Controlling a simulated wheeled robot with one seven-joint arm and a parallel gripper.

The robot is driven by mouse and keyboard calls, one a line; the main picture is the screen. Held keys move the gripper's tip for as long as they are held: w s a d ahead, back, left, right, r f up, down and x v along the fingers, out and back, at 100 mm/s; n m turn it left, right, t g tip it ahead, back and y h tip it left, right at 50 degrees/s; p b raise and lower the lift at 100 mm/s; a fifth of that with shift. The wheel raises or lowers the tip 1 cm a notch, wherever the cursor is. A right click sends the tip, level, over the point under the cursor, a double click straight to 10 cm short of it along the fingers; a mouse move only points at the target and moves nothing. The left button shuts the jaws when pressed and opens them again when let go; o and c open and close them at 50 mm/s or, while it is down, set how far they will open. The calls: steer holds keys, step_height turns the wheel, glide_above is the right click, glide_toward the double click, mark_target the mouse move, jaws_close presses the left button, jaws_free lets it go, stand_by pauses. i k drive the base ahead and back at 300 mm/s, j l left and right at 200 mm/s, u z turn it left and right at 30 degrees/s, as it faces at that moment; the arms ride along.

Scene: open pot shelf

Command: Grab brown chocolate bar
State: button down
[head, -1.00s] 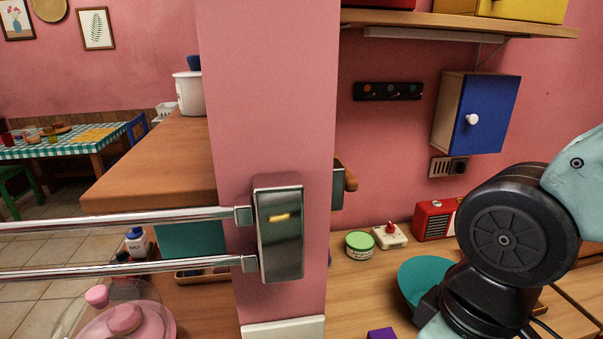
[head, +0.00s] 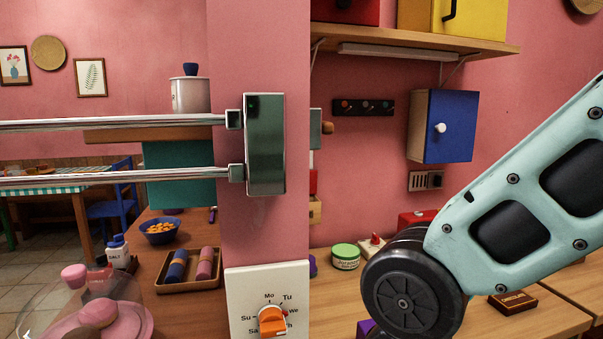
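The brown chocolate bar (head: 513,301) lies flat on the wooden counter at the lower right of the head view, with lettering on its top. My arm's pale teal link and dark round joint stand in front of the counter, just left of and above the bar. My gripper is outside the picture, so I cannot see whether it is open or shut.
A green-lidded jar (head: 346,256) and a small white box with a red knob (head: 372,245) stand behind my arm's joint. A pink wall post (head: 265,220) carries a metal rail bracket (head: 265,145) and a day dial (head: 270,305). A tray (head: 190,272) is left.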

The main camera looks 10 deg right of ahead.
mark_target(509, 304)
steer(key=l, duration=1.5)
steer(key=i+l, duration=0.1)
steer(key=l, duration=1.45)
steer(key=i+j+u, duration=0.05)
